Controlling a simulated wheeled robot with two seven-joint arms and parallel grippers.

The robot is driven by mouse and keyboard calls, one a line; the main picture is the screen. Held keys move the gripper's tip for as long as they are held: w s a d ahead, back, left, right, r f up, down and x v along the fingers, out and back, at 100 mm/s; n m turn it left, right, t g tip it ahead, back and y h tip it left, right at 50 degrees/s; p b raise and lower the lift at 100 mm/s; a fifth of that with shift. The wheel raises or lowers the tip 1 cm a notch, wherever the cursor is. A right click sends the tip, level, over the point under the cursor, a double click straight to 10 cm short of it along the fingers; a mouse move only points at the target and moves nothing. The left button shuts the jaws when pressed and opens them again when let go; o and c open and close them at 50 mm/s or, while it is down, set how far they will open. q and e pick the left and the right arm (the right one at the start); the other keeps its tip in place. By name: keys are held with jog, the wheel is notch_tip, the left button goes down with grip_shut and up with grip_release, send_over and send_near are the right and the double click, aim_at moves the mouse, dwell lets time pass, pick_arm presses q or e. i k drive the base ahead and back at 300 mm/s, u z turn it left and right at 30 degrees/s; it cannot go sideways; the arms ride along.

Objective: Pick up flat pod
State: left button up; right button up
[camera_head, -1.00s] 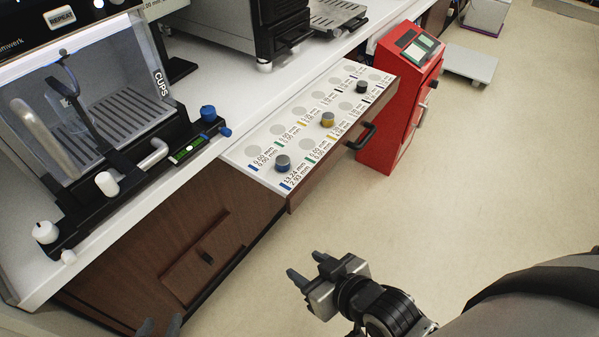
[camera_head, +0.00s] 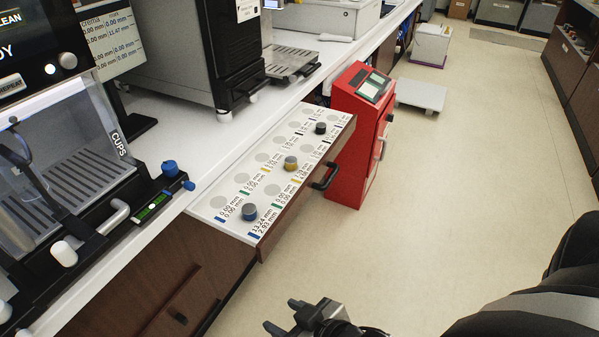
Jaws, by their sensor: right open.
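Three small round pods stand in the open drawer (camera_head: 207,213) with a white labelled top. A blue-sided pod with a grey top (camera_head: 249,212) is nearest, a yellow one (camera_head: 291,163) is in the middle, and a black one (camera_head: 320,128) is farthest. I cannot tell which one is the flat pod. My right gripper (camera_head: 281,315) is open and empty at the bottom edge, in front of the drawer and apart from the pods. Its wrist is partly cut off by the frame. My left gripper is out of view.
A coffee machine (camera_head: 75,165) with a blue knob stands on the white counter at left. The drawer's dark handle (camera_head: 326,176) sticks out over the floor. A red cabinet (camera_head: 352,140) stands just past the drawer.

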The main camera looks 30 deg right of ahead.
aim_at(290, 162)
jog(key=z, duration=1.25)
